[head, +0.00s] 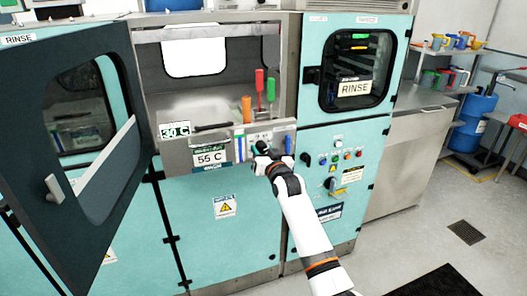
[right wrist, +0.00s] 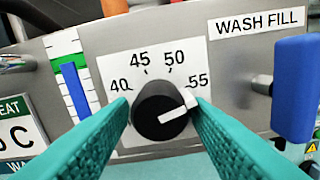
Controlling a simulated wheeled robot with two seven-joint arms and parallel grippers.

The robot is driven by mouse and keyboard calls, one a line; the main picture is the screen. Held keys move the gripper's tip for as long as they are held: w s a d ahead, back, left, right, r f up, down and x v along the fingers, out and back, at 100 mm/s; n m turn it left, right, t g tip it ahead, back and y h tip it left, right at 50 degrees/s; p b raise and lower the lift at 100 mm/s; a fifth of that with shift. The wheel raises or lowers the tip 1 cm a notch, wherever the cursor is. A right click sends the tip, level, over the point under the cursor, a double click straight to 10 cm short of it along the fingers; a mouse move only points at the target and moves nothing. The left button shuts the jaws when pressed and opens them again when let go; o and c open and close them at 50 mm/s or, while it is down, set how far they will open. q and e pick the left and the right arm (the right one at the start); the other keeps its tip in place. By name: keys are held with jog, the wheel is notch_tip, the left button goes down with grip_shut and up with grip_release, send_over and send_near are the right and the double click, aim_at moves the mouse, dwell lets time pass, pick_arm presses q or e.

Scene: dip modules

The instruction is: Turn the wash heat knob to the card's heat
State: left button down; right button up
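The wash heat knob (right wrist: 160,112) is a round black dial with a white pointer, on a white scale plate (right wrist: 115,70) marked 40, 45, 50 and 55. Its pointer aims right and slightly up, close to the 55 mark. My right gripper (right wrist: 162,101) has one teal finger on each side of the knob, with both tips appearing to press its sides. In the head view the gripper (head: 259,149) hides the knob at the panel. A card (head: 209,157) left of it reads 55 C under a green heading. My left gripper is out of view.
A blue handle (right wrist: 295,75) stands out right of the knob, under a WASH FILL label (right wrist: 260,24). A 30 C display (head: 175,131) sits above the card. The dark door (head: 110,190) stands open at left.

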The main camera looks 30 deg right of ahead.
jog(key=shift+o, duration=0.4)
jog(key=shift+r, duration=0.1)
jog(key=b+v, duration=0.2)
jog(key=v, duration=1)
